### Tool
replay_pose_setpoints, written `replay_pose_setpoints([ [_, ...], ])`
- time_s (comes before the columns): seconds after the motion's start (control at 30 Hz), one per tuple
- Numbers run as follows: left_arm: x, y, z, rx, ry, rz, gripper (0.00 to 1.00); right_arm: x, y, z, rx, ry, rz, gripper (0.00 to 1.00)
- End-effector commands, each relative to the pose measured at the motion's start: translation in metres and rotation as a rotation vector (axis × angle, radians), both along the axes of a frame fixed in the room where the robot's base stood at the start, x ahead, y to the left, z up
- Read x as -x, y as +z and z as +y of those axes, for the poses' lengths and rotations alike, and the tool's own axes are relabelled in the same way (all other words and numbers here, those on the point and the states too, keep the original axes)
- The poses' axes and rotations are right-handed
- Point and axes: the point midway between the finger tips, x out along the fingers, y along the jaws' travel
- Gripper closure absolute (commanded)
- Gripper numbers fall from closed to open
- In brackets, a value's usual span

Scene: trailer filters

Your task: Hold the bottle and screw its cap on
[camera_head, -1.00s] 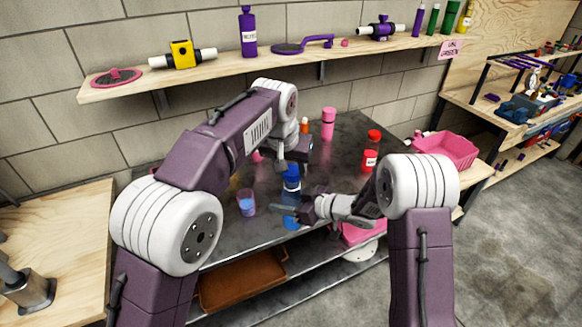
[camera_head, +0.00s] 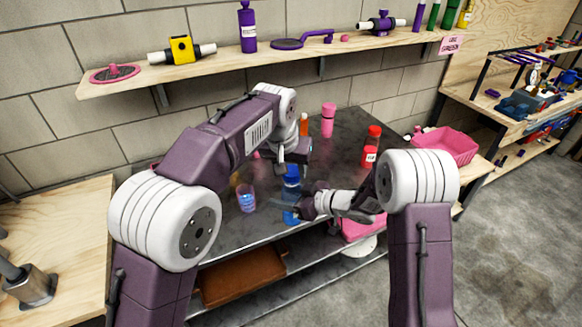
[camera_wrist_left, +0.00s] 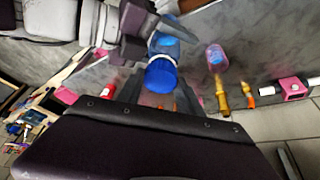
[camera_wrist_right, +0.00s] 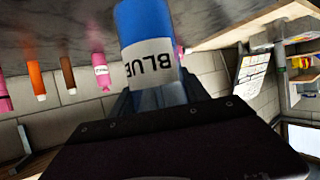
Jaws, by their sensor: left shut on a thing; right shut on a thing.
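The blue bottle (camera_head: 291,217) is upright over the table's front part. Its white label reading BLUE (camera_wrist_right: 149,61) shows in the right wrist view. My right gripper (camera_head: 290,206) comes from the right and is shut around the bottle's side. My left gripper (camera_head: 291,168) is above, pointing down, shut on the blue cap (camera_wrist_left: 160,76). In the left wrist view the cap is in line with the bottle (camera_wrist_left: 168,44), at its top end, with a pale band between. I cannot tell whether the threads are engaged. The fingers hide part of the cap and bottle.
A clear cup with blue contents (camera_head: 246,200) stands left of the bottle on the dark table (camera_head: 345,148). A pink bottle (camera_head: 328,120), an orange bottle (camera_head: 304,125) and red bottles (camera_head: 372,145) stand behind. A pink bin (camera_head: 444,145) is at right.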

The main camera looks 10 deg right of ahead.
Motion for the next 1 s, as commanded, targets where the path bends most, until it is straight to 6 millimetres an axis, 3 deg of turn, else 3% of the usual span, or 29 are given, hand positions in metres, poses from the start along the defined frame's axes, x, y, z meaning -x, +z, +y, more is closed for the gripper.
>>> replay_pose_setpoints([
  [0.43, -0.0005, -0.0061, 0.0013, -0.001, -0.064, 0.004, 0.94, -0.0002, 0.0004, 0.0001, -0.001, 0.0, -0.001, 1.0],
  [0.57, -0.0025, -0.0068, 0.004, 0.001, -0.309, 0.004, 0.94, -0.0002, 0.0004, 0.0001, 0.0, 0.0, -0.001, 1.0],
  [0.8, -0.0083, -0.0072, 0.0037, 0.008, -0.922, -0.004, 0.94, -0.0002, 0.0003, -0.0001, 0.0, 0.0, -0.001, 1.0],
  [1.0, -0.007, -0.0067, 0.0043, 0.007, -1.114, -0.01, 0.94, 0.0001, 0.0003, 0.0001, 0.001, 0.002, -0.001, 1.0],
])
